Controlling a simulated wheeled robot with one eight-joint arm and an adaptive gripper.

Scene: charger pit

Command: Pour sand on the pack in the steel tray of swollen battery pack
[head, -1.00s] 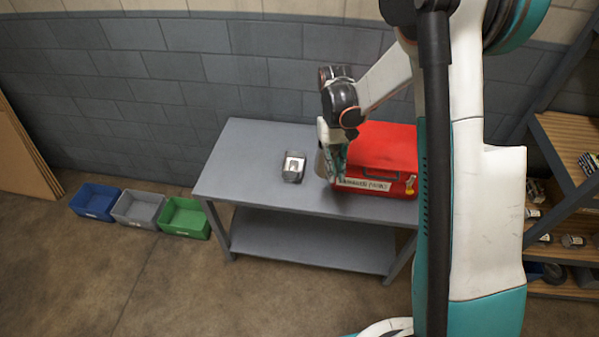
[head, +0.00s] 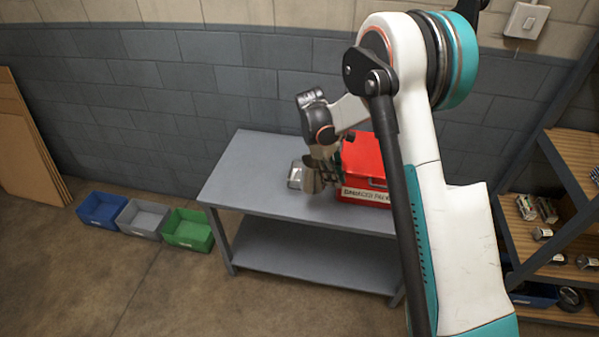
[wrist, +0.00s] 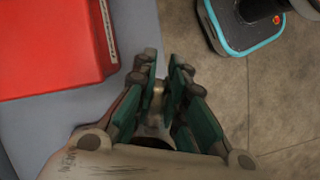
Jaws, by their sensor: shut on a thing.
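A small steel tray (head: 294,176) sits on the grey table, left of the red box. A pale shape shows in it, but I cannot make out the pack clearly. My gripper (head: 327,160) is just right of the tray and above the table, shut on a dull grey-brown vessel (head: 312,182). The vessel covers the tray's right side in the head view. In the wrist view my gripper's fingers (wrist: 164,75) stand either side of a tan part of the vessel (wrist: 157,97). No sand can be made out.
A red labelled box (head: 362,165) stands close to the right of my gripper; it also shows in the wrist view (wrist: 50,45). The grey table (head: 240,180) is clear at its left. Blue, grey and green bins stand on the floor. A shelf (head: 545,235) with small items is at right.

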